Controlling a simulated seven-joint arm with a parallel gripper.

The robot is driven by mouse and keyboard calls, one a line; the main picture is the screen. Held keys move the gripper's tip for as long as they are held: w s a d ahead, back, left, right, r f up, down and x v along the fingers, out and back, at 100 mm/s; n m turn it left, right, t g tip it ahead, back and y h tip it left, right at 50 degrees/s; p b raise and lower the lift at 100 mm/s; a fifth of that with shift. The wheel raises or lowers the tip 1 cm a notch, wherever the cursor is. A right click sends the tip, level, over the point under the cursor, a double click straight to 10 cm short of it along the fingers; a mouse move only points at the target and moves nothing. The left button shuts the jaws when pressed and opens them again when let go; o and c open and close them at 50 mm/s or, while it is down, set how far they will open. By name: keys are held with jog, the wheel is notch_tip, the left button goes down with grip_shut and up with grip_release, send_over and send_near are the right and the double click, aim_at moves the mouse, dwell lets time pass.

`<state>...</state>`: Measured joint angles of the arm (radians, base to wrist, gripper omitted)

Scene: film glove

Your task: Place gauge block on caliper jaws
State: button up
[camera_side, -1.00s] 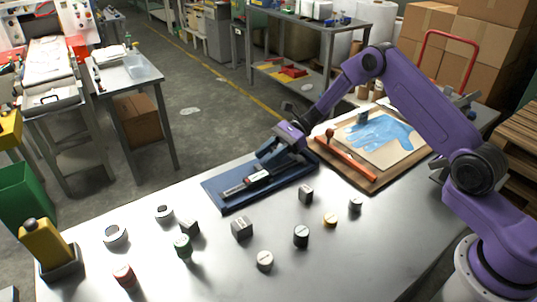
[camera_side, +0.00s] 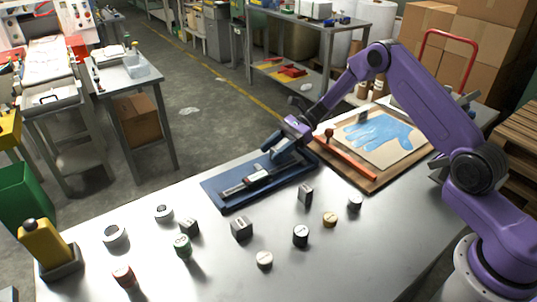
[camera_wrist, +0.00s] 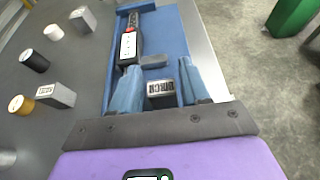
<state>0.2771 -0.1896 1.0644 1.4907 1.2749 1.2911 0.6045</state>
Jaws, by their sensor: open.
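The caliper (camera_side: 257,178) lies on a blue tray (camera_side: 225,196). The wrist view shows its white display body (camera_wrist: 128,46), with a grey jaw piece (camera_wrist: 154,61) beside it. A grey block with dark lettering (camera_wrist: 161,89), seemingly the gauge block, sits at the jaw end, between my pale blue fingers. I cannot tell whether it touches the jaws. My gripper (camera_side: 283,152) is over the tray's far right end in the side view. In the wrist view its fingers (camera_wrist: 160,84) are open, one on each side of the block, with a gap visible. The side view hides the block.
Several blocks and cylinders stand in front of the tray, including a grey block (camera_side: 241,228), a taller dark block (camera_side: 305,193) and a black cylinder (camera_side: 300,236). A wooden board (camera_side: 350,179) with a blue glove (camera_side: 380,133) and an orange-red bar (camera_side: 350,159) lies right of the tray.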

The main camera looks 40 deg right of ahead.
jog(key=v, duration=0.9)
jog(key=shift+d+r, duration=0.1)
jog(key=shift+d, duration=0.15)
jog(key=s+a+r+n+g+h, duration=0.3)
jog(key=s+a+n+h, duration=0.15)
jog(key=s+n, duration=0.4)
jog(key=s+a+r+n+g+h, duration=0.25)
jog(key=s+a+n, duration=0.3)
jog(key=s, duration=0.55)
jog(key=s+d+r+n+t+h, duration=0.1)
jog(key=s+d+n+t+h, duration=0.1)
jog(key=s+n, duration=0.6)
jog(key=s+d+r+n+t+h, duration=0.1)
jog(key=s+d+n+t+h, duration=0.2)
jog(key=s+n, duration=0.5)
jog(key=s+d+h, duration=0.1)
jog(key=s, duration=0.3)
jog(key=shift+s+d+r+n+t, duration=0.3)
jog(key=shift+s+d+t, duration=0.05)
